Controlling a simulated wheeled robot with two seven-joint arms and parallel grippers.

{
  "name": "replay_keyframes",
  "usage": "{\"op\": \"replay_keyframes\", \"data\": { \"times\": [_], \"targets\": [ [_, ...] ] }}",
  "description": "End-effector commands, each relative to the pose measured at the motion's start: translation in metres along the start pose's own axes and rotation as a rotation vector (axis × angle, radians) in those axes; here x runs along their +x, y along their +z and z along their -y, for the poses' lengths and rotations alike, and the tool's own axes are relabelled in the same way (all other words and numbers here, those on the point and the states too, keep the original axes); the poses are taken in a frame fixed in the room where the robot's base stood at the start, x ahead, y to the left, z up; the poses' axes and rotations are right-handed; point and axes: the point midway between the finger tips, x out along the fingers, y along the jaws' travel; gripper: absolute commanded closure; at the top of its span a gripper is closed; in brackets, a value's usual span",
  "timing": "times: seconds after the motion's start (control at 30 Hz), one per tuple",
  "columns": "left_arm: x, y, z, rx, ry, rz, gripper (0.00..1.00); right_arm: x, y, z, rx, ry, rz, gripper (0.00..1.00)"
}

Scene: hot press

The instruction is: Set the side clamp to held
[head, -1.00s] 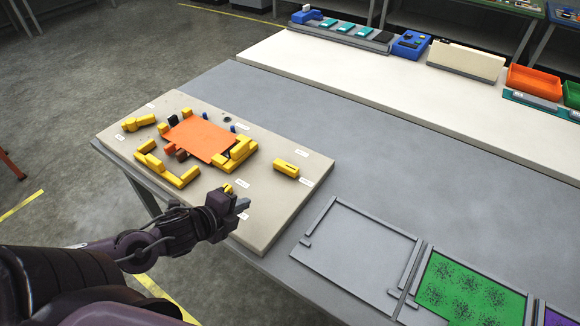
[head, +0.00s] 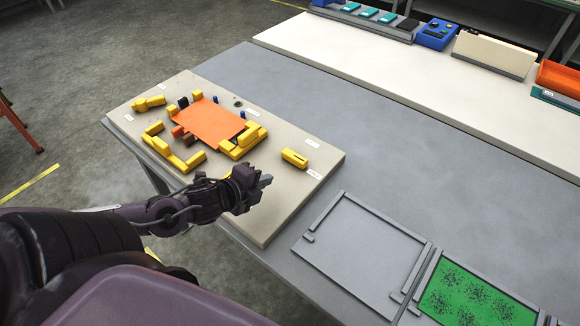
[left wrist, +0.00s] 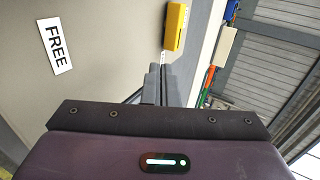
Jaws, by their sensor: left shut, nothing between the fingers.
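A beige fixture board (head: 270,222) carries an orange plate (head: 208,122) among several yellow clamp pieces. A yellow block (head: 294,158) sits apart near the board's right edge, beside a small white label (head: 314,174). I cannot tell for sure which yellow piece is the side clamp. My left gripper (head: 265,181) is shut and empty, over the board's front part, short of the yellow block. In the left wrist view its fingers (left wrist: 158,85) point towards a yellow block (left wrist: 176,27), apart from it. A "FREE" label (left wrist: 56,46) lies to their left. My right gripper is out of view.
An L-shaped yellow piece (head: 178,160) stands along the board's front left. A grey framed tray (head: 358,245) and a green speckled panel (head: 465,300) lie to the right. A white shelf strip (head: 400,90) runs behind, with bare grey table between.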

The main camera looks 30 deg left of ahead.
Motion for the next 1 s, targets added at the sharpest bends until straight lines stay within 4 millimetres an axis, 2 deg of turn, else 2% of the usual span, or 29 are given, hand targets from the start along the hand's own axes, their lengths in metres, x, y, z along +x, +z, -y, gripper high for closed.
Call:
{"op": "replay_keyframes", "data": {
  "times": [0.17, 0.6, 1.0],
  "targets": [
    [0.023, 0.001, 0.0, 0.002, -0.004, 0.001, 1.0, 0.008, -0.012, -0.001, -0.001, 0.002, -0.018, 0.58],
    [0.075, 0.001, 0.002, -0.003, -0.005, 0.002, 1.0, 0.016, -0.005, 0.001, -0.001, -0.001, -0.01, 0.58],
    [0.105, 0.0, 0.019, 0.0, -0.001, 0.001, 1.0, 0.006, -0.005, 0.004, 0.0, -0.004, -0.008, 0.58]
  ]
}}
